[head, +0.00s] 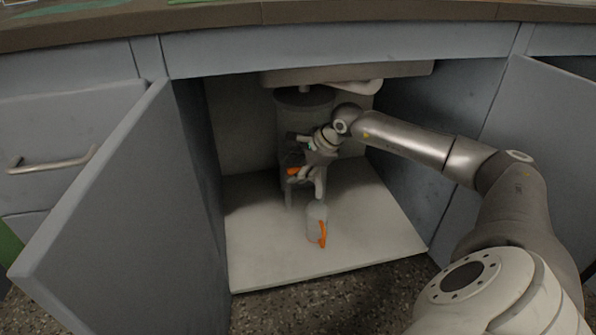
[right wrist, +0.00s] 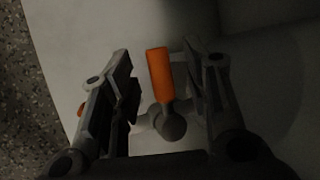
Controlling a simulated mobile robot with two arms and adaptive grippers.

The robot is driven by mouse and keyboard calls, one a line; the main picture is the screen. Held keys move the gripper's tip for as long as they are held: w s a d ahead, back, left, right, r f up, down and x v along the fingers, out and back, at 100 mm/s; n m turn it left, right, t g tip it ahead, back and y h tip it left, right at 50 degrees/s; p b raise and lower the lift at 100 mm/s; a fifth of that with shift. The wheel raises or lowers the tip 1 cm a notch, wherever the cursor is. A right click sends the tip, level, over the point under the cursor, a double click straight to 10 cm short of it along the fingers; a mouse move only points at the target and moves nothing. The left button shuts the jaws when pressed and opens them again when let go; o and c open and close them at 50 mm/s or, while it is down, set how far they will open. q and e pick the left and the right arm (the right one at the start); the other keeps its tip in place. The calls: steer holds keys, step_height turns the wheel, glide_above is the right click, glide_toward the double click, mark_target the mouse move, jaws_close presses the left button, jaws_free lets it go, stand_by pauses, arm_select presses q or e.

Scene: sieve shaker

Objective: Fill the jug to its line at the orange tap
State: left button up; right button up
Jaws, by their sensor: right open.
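The jug (head: 314,215) is pale and translucent with an orange handle (head: 323,234). It stands upright on the cabinet floor, in front of and below my right gripper. The orange tap (head: 293,172) shows beside my right gripper (head: 304,180) at the front of a grey tank. In the right wrist view its orange lever (right wrist: 159,75) lies between the two spread fingers of my right gripper (right wrist: 158,85), which is open and holds nothing. A small orange bit behind the left finger is mostly hidden. The jug's line and water level cannot be made out. My left gripper is out of view.
The grey tank (head: 290,115) stands at the back of the cabinet under the sink basin (head: 420,69). An open door (head: 110,215) bounds the left, another (head: 510,130) the right. The white cabinet floor (head: 385,225) is clear right of the jug.

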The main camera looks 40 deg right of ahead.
jaws_close()
stand_by(0.3)
